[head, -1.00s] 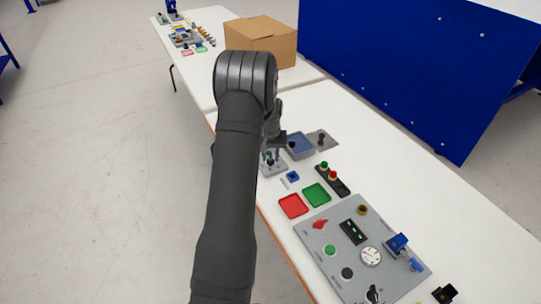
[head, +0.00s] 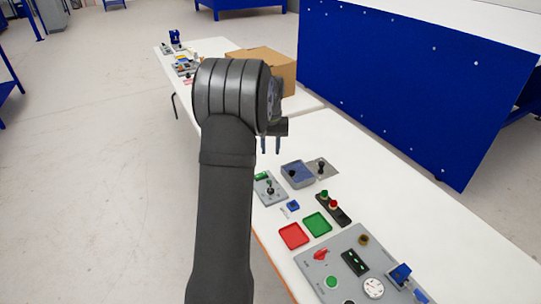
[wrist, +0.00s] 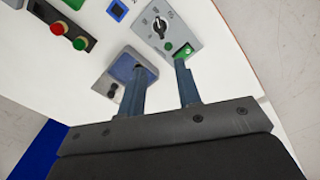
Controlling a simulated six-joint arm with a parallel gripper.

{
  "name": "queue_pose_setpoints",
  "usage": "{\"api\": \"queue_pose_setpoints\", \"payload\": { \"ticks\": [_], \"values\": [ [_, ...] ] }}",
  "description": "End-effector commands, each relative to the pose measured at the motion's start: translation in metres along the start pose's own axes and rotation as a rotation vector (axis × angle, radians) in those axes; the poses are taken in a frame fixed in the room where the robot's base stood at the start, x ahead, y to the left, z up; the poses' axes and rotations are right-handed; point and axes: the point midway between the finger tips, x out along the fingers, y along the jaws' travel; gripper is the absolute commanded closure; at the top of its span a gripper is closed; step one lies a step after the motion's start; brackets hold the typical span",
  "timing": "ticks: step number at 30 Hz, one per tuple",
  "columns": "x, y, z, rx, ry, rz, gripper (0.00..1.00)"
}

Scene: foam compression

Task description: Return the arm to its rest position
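My dark grey arm rises through the middle of the head view. My gripper (head: 270,149) hangs above the white table (head: 420,209), pointing down, with its two fingers apart and nothing between them. In the wrist view my gripper (wrist: 159,66) also shows two separated, empty fingers. Below it are a grey panel with a knob and green parts (head: 264,189) and a blue-grey box (head: 298,174). In the wrist view the fingers overlap the box (wrist: 125,68) and the green end of the panel (wrist: 187,52); the gripper appears clear of both.
A red tray (head: 293,236), a green tray (head: 317,224), a button box (head: 334,207) and a large control panel (head: 332,263) lie nearer. A cardboard box (head: 279,66) stands behind the arm. A blue partition (head: 400,90) stands at right. The table's right side is clear.

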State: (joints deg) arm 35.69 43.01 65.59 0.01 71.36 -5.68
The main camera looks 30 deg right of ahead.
Motion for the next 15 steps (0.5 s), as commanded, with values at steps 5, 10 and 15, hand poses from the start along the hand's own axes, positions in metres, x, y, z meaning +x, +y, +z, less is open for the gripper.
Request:
{"api": "queue_pose_setpoints", "payload": {
  "ticks": [5,10,15],
  "values": [
    [-0.002,0.000,0.000,0.000,0.000,0.000,0.69],
    [-0.002,0.000,0.000,0.000,0.000,0.000,0.69],
    [0.009,0.000,0.000,0.000,-0.003,0.000,0.69]
  ]
}}
